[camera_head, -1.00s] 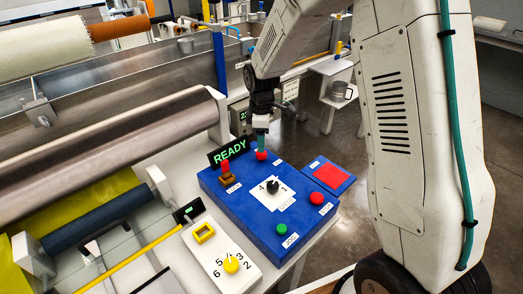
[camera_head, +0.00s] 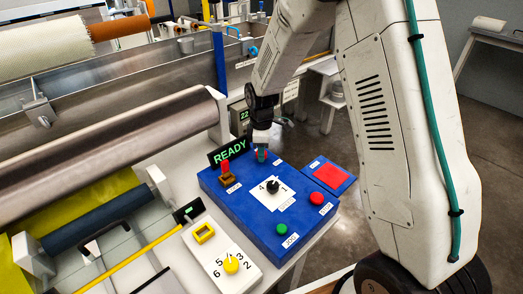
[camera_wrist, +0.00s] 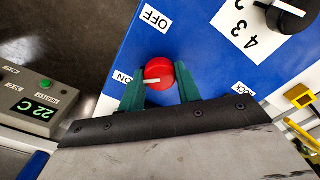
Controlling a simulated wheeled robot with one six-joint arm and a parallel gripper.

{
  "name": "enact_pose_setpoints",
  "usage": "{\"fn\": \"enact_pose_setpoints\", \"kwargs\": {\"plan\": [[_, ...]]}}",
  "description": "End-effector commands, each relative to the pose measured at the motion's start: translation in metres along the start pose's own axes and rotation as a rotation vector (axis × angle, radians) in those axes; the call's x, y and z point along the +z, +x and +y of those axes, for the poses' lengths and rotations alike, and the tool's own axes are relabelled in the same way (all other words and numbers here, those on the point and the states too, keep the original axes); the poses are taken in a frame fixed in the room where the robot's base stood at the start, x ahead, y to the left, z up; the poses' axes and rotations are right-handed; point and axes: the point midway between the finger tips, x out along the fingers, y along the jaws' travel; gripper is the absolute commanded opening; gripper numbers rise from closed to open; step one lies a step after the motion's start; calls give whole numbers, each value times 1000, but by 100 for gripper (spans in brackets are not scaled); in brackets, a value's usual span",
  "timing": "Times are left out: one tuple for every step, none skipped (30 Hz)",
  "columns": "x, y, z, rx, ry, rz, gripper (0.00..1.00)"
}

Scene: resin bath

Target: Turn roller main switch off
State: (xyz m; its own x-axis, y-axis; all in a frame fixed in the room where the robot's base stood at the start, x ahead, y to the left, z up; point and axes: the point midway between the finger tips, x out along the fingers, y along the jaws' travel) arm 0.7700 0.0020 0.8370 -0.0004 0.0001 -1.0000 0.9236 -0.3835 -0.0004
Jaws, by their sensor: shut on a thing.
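The blue control panel (camera_head: 240,205) lies on the white bench. Near its far edge is a red round knob, seen clearly in the wrist view (camera_wrist: 159,71), with a white pointer mark turned toward the "ON" label (camera_wrist: 122,77). The "OFF" label (camera_wrist: 155,18) is on the panel near the knob. My gripper (camera_head: 262,153) is down at the knob. In the wrist view its two green fingers (camera_wrist: 160,88) are shut on the knob's sides. In the head view the fingers hide most of the knob.
The panel also has a black numbered selector (camera_head: 272,187), a green button (camera_head: 282,229), a red button (camera_head: 317,198) and a red-topped switch (camera_head: 226,169). A "READY" display (camera_head: 229,151) stands behind. A white panel with a yellow knob (camera_head: 231,265) lies in front. A metal roller (camera_head: 120,135) is left.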

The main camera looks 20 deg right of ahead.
Motion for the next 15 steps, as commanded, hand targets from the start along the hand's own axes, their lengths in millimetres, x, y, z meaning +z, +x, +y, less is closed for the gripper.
{"fn": "enact_pose_setpoints", "kwargs": {"plan": [[0,0,0,0,2,0,10],[0,0,0,0,5,0,10],[0,0,0,0,10,0,10],[0,0,0,0,15,0,10],[0,0,0,0,23,0,11],[0,0,0,0,35,0,11],[0,0,0,1,45,0,11],[0,0,0,1,58,0,11],[0,0,0,1,76,0,11],[0,0,0,1,93,0,11],[0,-1,0,1,111,0,11],[0,-1,0,1,138,0,11],[0,-1,0,1,160,0,11],[0,-1,0,1,183,0,11],[0,-1,0,1,216,0,11]]}}
